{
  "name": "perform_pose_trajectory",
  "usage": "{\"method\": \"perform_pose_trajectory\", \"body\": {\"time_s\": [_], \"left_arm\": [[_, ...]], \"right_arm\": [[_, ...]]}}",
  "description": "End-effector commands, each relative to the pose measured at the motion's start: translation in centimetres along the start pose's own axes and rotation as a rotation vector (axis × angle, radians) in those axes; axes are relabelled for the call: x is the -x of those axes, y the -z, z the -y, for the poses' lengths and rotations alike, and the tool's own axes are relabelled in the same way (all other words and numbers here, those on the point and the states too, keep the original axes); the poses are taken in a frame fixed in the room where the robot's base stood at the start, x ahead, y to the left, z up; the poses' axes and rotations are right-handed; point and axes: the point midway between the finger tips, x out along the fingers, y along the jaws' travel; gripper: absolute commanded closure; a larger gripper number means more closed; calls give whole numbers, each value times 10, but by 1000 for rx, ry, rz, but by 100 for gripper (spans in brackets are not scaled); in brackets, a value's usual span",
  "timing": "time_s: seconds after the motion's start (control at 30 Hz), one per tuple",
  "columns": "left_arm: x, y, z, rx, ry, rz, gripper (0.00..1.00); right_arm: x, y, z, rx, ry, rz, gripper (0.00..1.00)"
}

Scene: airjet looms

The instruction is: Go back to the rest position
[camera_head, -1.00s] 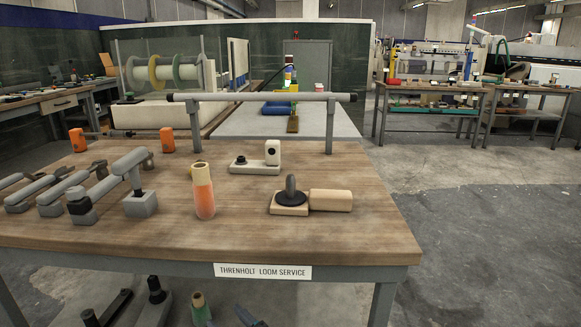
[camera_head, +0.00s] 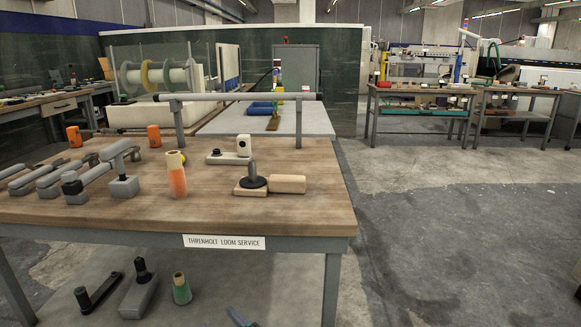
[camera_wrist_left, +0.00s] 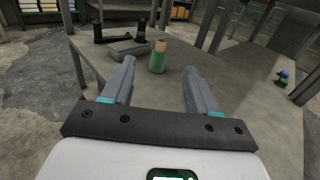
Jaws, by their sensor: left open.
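My left gripper (camera_wrist_left: 160,68) is open in the left wrist view, with nothing between its two grey fingers. A green bobbin with a tan top (camera_wrist_left: 157,57) stands on the lower shelf beyond the fingertips, apart from them. In the head view only a small blue-grey fingertip of my left gripper (camera_head: 241,318) shows at the bottom edge. The green bobbin (camera_head: 181,290) is to its left. My right gripper is not in view.
The wooden service table (camera_head: 215,222) stands ahead, carrying an orange bobbin (camera_head: 177,178), grey tools and a wooden cylinder (camera_head: 287,184). Dark and grey tools (camera_head: 140,290) lie on its lower shelf. Open concrete floor (camera_head: 440,240) lies to the right.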

Motion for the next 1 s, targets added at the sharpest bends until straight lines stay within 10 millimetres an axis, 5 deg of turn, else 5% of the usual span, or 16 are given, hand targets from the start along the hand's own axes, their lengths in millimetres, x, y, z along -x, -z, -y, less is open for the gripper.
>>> {"method": "perform_pose_trajectory", "body": {"time_s": [0.33,0.57,0.67,0.8,1.0], "left_arm": [[-68,50,-82,-108,-121,-81,41],[-76,136,-120,-552,143,-324,41],[-55,179,-130,-843,374,-426,41],[4,232,-139,-1299,850,-463,41],[113,268,-151,-1809,1632,-118,41]], "right_arm": [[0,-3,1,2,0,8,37],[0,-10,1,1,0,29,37],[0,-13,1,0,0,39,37],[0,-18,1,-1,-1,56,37],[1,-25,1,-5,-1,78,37]]}}
